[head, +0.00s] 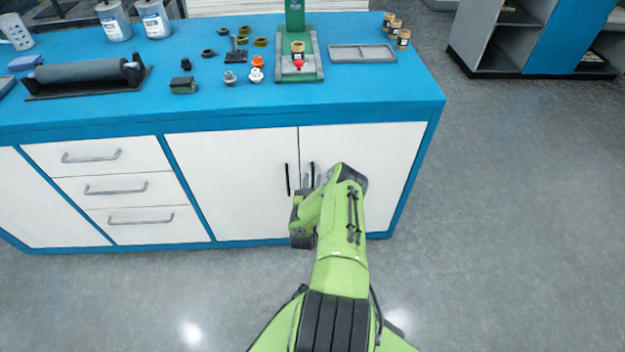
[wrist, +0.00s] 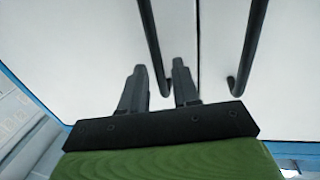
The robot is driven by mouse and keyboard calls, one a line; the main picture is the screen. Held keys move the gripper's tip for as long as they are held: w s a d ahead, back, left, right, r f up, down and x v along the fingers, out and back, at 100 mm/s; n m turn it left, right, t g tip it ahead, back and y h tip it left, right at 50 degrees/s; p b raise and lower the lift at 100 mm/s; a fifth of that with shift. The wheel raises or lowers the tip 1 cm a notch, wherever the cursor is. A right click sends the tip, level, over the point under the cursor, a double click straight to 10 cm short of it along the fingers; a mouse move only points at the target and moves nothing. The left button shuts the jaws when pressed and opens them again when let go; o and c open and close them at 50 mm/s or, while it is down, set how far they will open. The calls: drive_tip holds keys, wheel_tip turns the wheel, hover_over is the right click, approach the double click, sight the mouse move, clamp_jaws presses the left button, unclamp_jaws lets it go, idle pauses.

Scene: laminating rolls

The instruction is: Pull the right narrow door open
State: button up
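The right narrow door (head: 375,150) is a white panel at the right end of the blue cabinet, and it is shut flush. Its black bar handle (head: 312,168) stands upright near the seam, partly hidden by my gripper (head: 308,181). In the wrist view my gripper (wrist: 159,82) is open. Its two grey fingers lie on either side of one end of a dark bar handle (wrist: 150,40), with gaps showing; I see no grip. The other handle (wrist: 246,50) is outside the fingers, across the seam.
The neighbouring white door (head: 230,175) has its own black handle (head: 287,180) close to my gripper. Drawers (head: 115,188) are farther left. The blue worktop (head: 400,85) overhangs above, carrying a roller, small parts and a green press (head: 297,65). Grey floor (head: 520,210) is open to the right.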

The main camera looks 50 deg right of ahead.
clamp_jaws()
idle(1.2)
